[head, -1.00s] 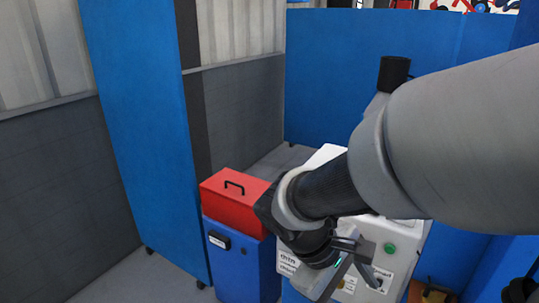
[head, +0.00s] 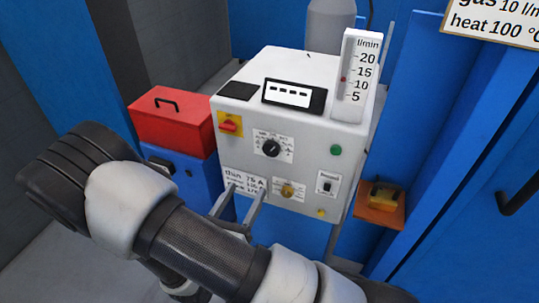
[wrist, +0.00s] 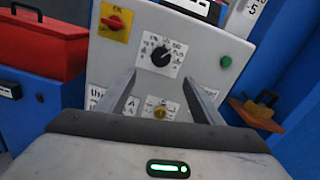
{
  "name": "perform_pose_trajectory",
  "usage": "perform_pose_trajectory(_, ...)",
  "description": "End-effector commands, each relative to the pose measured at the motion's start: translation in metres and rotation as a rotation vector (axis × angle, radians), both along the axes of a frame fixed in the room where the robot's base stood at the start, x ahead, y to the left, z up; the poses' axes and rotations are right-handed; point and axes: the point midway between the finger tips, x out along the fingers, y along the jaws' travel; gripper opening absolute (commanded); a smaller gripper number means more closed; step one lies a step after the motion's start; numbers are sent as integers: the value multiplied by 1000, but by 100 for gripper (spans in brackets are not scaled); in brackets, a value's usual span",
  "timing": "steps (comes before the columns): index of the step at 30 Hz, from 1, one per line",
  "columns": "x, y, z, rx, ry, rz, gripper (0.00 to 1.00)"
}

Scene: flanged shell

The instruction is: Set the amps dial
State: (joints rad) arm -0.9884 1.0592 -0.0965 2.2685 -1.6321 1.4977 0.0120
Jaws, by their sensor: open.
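The white machine (head: 295,75) has two dials on its front. The upper one is a black knob (head: 271,148) on a marked white plate, also in the wrist view (wrist: 161,56). The markings are too small to tell which dial is amps. A label (head: 243,183) left of the yellow knob reads "thin 75 A". My gripper (head: 246,189) is open and empty, in front of the panel's lower left. In the wrist view its fingers (wrist: 160,77) point at the panel, below the black knob.
A red-and-yellow switch (head: 229,124), a green button (head: 336,150) and a small rocker switch (head: 327,183) are on the panel. A red box (head: 172,125) stands left on a blue cabinet. An orange shelf (head: 380,215) sticks out at right. A flow gauge (head: 357,75) stands on top.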

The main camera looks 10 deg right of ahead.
Motion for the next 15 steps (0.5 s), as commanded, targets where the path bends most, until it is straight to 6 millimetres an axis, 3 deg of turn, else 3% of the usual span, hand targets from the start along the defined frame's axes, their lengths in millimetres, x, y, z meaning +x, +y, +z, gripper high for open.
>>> perform_pose_trajectory(15,89,-63,1,1,-3,-10,61)
